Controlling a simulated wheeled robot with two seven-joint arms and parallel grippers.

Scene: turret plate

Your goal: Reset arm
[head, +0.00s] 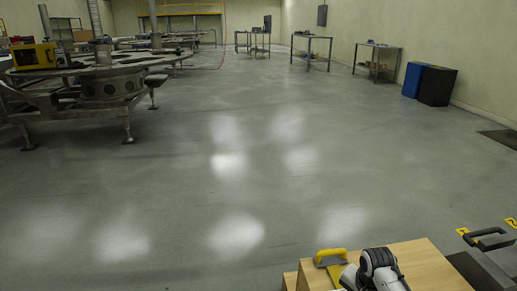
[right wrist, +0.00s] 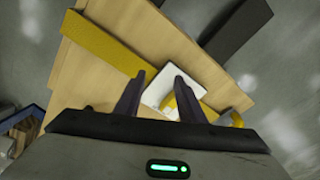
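My right gripper (right wrist: 160,76) shows in the right wrist view with its two dark fingers apart, and nothing is clearly held between them. Below and beyond the fingers, a white item (right wrist: 168,84) with a yellow curved part (right wrist: 186,102) lies over a pale wooden surface (right wrist: 105,70). In the head view, part of my right arm (head: 382,268) shows at the bottom right, over a wooden box or table (head: 425,265). A yellow handle (head: 330,255) stands beside the arm there. My left arm and gripper are in neither view.
A large metal turret plate on legs (head: 110,87) stands at the left, with a yellow box (head: 34,56) on it. Small tables (head: 312,50), a blue bin (head: 413,79) and a black bin (head: 437,86) line the back right. The middle floor is clear.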

